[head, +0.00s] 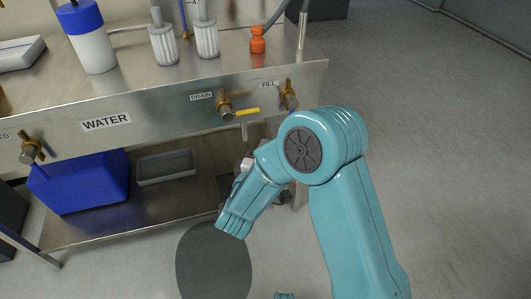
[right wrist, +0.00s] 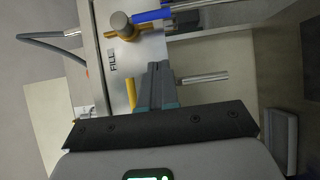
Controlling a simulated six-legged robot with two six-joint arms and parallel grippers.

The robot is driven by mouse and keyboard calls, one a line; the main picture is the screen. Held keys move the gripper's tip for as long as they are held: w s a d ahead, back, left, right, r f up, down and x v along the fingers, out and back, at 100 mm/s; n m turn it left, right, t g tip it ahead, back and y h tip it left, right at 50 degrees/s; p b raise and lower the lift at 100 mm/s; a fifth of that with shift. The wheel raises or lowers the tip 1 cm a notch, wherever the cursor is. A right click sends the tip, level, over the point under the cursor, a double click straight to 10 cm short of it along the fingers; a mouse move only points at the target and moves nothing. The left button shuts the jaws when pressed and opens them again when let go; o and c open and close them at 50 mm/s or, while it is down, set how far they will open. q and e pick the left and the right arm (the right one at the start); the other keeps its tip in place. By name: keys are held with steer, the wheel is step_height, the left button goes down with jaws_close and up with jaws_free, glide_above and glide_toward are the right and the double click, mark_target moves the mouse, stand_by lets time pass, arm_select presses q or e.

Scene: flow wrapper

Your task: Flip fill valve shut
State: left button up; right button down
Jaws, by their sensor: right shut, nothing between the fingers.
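The fill valve (head: 289,97) is a brass body with a grey cap on the bench's steel front, beside the FILL label. In the right wrist view, which is turned sideways, the fill valve (right wrist: 122,25) has a blue lever (right wrist: 158,14) pointing away from the label, down along the panel. My right gripper (head: 246,163) is below the panel, partly hidden by my arm. In the wrist view its fingers (right wrist: 157,85) are shut and empty, apart from the lever. My left gripper is not in view.
The drain valve (head: 226,106) has a yellow lever (head: 246,111) pointing right, close to my right gripper. A steel spout (right wrist: 204,77) is near the fingers. A third valve (head: 29,151) is at the left. A blue container (head: 80,183) and grey tray (head: 166,167) sit below.

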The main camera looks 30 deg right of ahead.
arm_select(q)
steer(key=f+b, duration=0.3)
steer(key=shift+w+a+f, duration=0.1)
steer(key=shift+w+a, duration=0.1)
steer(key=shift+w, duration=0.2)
arm_select(e)
steer(key=w+d, duration=0.4)
steer(key=d, duration=0.4)
steer(key=shift+w+d, duration=0.15)
steer(key=shift+d, duration=0.25)
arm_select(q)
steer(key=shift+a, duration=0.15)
arm_select(e)
steer(key=shift+d+f, duration=0.1)
steer(key=shift+d, duration=0.05)
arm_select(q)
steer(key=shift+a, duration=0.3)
arm_select(e)
steer(key=shift+n, duration=0.3)
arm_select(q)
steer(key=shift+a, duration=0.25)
